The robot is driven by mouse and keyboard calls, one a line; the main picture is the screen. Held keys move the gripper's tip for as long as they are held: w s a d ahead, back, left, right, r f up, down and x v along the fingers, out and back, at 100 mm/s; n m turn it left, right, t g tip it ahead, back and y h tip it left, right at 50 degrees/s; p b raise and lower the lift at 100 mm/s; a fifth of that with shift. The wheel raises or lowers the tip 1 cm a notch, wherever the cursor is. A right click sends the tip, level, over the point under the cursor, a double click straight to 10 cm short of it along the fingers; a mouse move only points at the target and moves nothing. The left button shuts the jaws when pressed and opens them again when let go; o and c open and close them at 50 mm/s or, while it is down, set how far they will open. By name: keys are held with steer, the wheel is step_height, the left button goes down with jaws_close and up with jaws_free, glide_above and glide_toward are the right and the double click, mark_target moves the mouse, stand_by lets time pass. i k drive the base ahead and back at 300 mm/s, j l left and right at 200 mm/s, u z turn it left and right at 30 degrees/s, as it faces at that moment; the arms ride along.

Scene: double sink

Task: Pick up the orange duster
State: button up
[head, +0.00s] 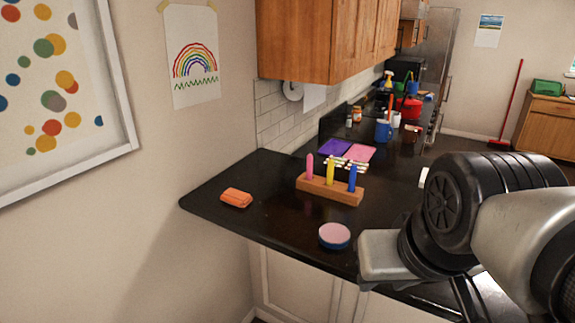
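The orange duster (236,197) is a small rounded block lying on the black countertop (245,172), near its left end and close to the front edge. It lies alone, and nothing touches it. My arm comes in from the right side of the head view, well to the right of the duster and apart from it. A pale grey block at the arm's near end hangs by the counter's front edge. No gripper fingers can be made out.
A wooden rack (330,190) with pink, yellow and blue pegs stands right of the duster. A round pink-topped blue object (334,236) sits near the front edge. Purple (333,147) and pink (360,152) sheets lie behind. Wooden cabinets (325,40) hang above. Counter around the duster is clear.

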mark_target(235, 196)
steer(key=i+j+u, duration=0.1)
steer(key=i, duration=0.35)
steer(key=i+j, duration=0.3)
steer(key=i, duration=0.15)
steer(key=i+j+u, duration=0.15)
steer(key=i, duration=0.3)
